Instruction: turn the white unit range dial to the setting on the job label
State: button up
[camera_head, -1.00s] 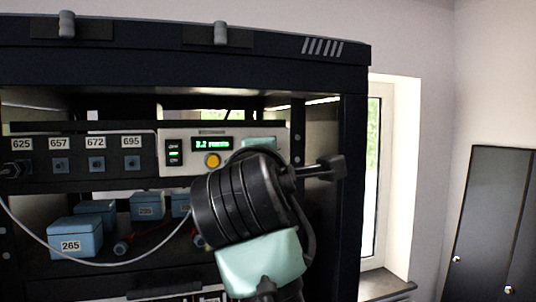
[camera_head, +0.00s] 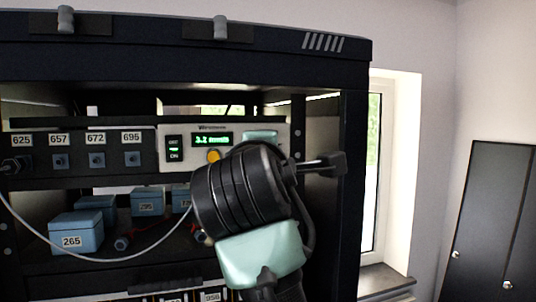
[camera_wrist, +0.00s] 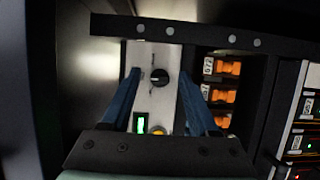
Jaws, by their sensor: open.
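The white unit (camera_head: 185,134) sits in the rack's upper row, with a green display (camera_head: 212,140), a rocker switch (camera_head: 174,148) and a yellow button (camera_head: 213,156). My arm hides its right part and the dial in the head view. In the wrist view the white unit (camera_wrist: 150,105) carries the black round range dial (camera_wrist: 159,77). My gripper (camera_wrist: 159,80) is open, with one blue finger on each side of the dial. A gap shows on both sides; I cannot tell the depth to the dial. The dial's setting is too small to read, and I cannot identify the job label.
Blue boxes, one marked 265 (camera_head: 75,235), stand on the shelf below. A white cable (camera_head: 110,258) hangs across the left. Orange connectors (camera_wrist: 222,96) sit to the right of the unit in the wrist view. The dark rack post (camera_head: 347,200) stands right of my arm.

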jog(key=s+a+b, duration=0.1)
jog(key=s+b, duration=0.5)
jog(key=s, duration=0.7)
jog(key=shift+b, duration=0.3)
